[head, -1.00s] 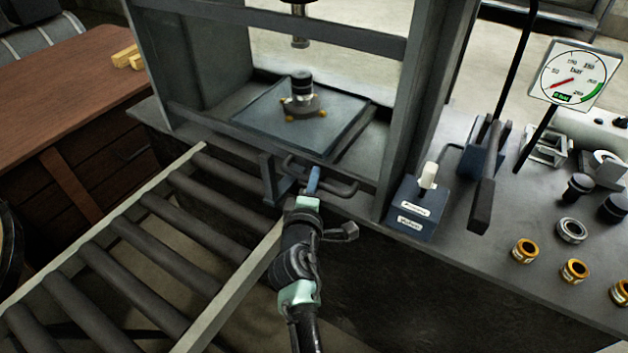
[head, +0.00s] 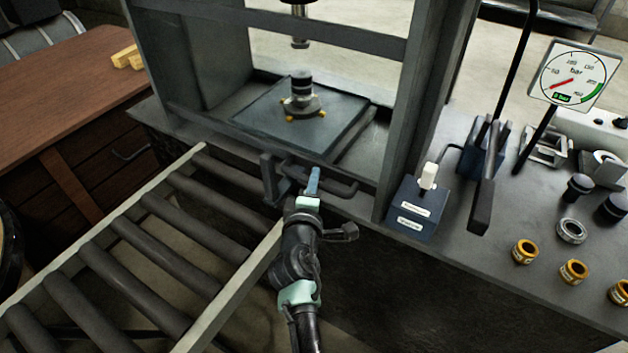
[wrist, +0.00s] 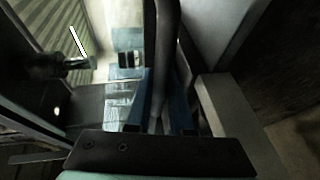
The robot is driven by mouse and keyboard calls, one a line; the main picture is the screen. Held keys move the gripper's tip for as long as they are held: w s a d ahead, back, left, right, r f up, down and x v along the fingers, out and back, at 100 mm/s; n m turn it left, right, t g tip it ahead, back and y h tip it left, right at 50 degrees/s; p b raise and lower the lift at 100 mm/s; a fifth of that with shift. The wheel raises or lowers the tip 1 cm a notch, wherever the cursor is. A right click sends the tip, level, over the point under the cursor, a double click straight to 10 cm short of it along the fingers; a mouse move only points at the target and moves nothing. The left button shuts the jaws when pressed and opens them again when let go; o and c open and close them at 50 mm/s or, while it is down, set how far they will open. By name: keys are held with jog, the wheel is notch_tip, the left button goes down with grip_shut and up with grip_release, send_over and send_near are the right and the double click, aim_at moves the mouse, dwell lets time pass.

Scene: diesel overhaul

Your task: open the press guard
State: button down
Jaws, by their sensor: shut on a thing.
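The press guard (head: 377,178) is a grey frame across the front of the press, and its lower edge is down near the bench. A dark bar handle (head: 345,189) sticks out from this lower edge. My gripper (head: 313,180) is shut on the handle, with its blue fingers around the bar. In the wrist view the handle (wrist: 165,45) runs down between the two fingers of my gripper (wrist: 162,105).
A press ram (head: 300,30) hangs above a plate (head: 262,117) bearing a small dark fixture (head: 302,98). A roller conveyor (head: 150,230) lies left of my arm. A blue switch box (head: 415,215), a lever (head: 482,205) and a gauge (head: 573,74) stand to the right.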

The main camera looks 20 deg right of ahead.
notch_tip(320, 180, up, 27)
jog(key=p, duration=2.3)
jog(key=shift+r, duration=0.2)
jog(key=c, duration=0.8)
grip_release()
jog(key=shift+f, duration=0.1)
jog(key=shift+f, duration=0.1)
jog(key=b+v, duration=0.2)
jog(key=v, duration=1.1)
